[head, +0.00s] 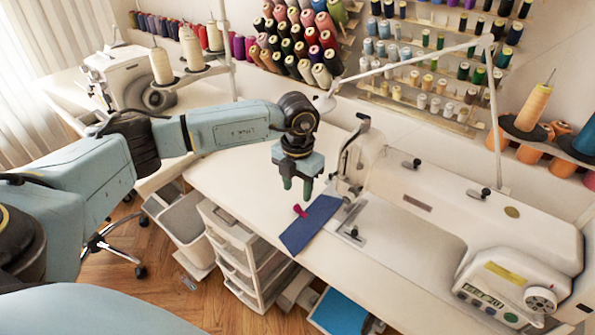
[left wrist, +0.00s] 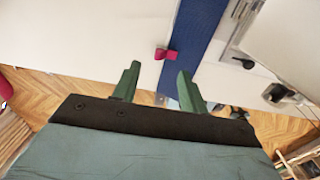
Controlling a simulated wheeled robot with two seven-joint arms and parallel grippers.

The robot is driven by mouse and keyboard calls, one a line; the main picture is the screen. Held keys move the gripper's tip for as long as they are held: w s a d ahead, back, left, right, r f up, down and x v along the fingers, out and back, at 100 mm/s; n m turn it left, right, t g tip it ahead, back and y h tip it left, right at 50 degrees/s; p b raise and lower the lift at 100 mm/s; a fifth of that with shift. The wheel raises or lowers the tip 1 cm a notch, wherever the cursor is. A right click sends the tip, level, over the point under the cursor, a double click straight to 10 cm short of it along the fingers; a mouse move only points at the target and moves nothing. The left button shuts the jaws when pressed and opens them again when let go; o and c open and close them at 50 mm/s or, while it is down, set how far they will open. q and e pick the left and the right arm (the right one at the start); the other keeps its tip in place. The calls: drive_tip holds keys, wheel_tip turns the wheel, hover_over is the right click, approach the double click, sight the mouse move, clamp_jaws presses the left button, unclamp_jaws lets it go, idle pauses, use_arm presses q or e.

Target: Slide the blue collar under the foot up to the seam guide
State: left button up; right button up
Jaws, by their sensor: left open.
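The blue collar (head: 308,226) is a flat strip lying on the white table, at the left side of the sewing machine's plate. A small magenta piece (head: 299,211) sits at its left edge. In the left wrist view the collar (left wrist: 196,40) runs up the picture, with the magenta piece (left wrist: 166,54) at its left edge. The sewing machine's foot area (head: 345,185) is right of the collar; the seam guide cannot be made out clearly. My left gripper (head: 296,190) points down above the table by the magenta piece, open and empty. In the left wrist view its fingers (left wrist: 156,82) are apart.
The white sewing machine (head: 450,225) fills the table's right side. A drawer unit (head: 240,255) and a blue-topped bin (head: 340,312) stand below the table's front edge. Thread racks (head: 430,60) line the wall. The table (head: 235,170) left of the collar is clear.

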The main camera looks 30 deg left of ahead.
sight(298, 206)
use_arm(q)
wheel_tip(298, 206, down, 4)
drive_tip(key=shift+f+b, duration=0.2)
drive_tip(key=shift+b, duration=0.1)
drive_tip(key=shift+f, duration=0.6)
use_arm(e)
drive_tip(key=shift+w+d, duration=0.2)
drive_tip(key=shift+w, duration=1.2)
use_arm(q)
drive_tip(key=shift+c, duration=0.2)
clamp_jaws()
use_arm(e)
drive_tip(key=shift+s, duration=0.1)
